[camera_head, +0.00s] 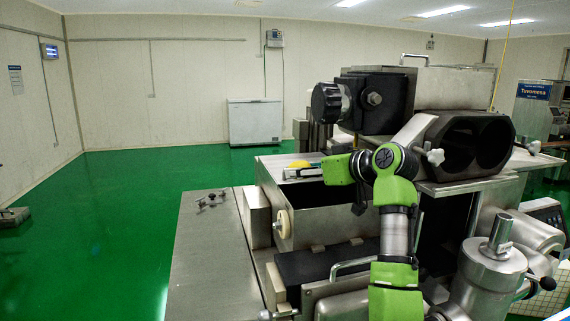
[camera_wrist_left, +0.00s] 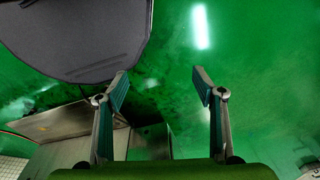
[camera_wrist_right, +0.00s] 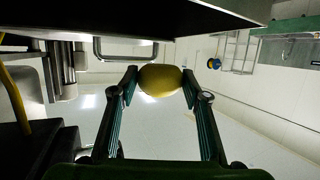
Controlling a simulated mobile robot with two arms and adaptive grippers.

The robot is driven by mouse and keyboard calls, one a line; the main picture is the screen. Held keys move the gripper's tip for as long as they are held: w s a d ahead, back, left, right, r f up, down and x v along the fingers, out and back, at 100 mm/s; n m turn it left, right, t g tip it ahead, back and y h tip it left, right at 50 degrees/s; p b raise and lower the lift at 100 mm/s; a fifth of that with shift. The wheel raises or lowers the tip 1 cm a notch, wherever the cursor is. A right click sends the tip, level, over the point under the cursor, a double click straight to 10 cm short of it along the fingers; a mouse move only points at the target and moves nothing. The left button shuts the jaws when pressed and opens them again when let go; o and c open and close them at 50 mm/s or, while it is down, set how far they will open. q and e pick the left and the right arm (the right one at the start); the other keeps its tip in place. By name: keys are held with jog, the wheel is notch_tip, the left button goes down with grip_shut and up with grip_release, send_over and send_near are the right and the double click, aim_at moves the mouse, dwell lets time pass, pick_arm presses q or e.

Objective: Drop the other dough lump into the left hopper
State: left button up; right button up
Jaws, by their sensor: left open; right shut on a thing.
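A round yellow dough lump (camera_wrist_right: 160,81) is held between the fingertips of my right gripper (camera_wrist_right: 161,74), which is shut on it. In the head view the lump (camera_head: 299,164) shows as a yellow spot at the end of my right arm. It is above the back of an open-topped steel hopper (camera_head: 345,222) on the machine's left side. The hopper's inside bottom is mostly hidden. My left gripper (camera_wrist_left: 160,76) is open and empty in the left wrist view, with green floor beyond it. It is not in the head view.
The machine's black twin-bore opening (camera_head: 470,146) and black knob (camera_head: 328,103) stand right of and behind the hopper. A steel table (camera_head: 208,265) with a small metal part (camera_head: 211,199) lies at left. A white chest (camera_head: 255,122) stands far back.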

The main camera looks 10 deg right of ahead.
jog(key=shift+d, duration=0.1)
jog(key=f+b, duration=0.1)
jog(key=s+f+b, duration=0.1)
jog(key=f+b, duration=0.1)
jog(key=s+f+b, duration=0.1)
jog(key=f, duration=0.1)
jog(key=shift+d+b, duration=0.3)
jog(key=shift+d, duration=0.1)
jog(key=o, duration=1.2)
pick_arm(q)
jog(key=shift+s+d+f, duration=0.2)
jog(key=shift+s+f, duration=0.4)
jog(key=shift+f, duration=0.15)
jog(key=shift+s+d+f, duration=0.2)
jog(key=shift+s+f, duration=0.35)
jog(key=shift+f, duration=0.2)
jog(key=shift+s+d+f, duration=0.2)
jog(key=shift+s+f, duration=0.4)
jog(key=shift+f, duration=0.15)
pick_arm(e)
jog(key=shift+w, duration=0.1)
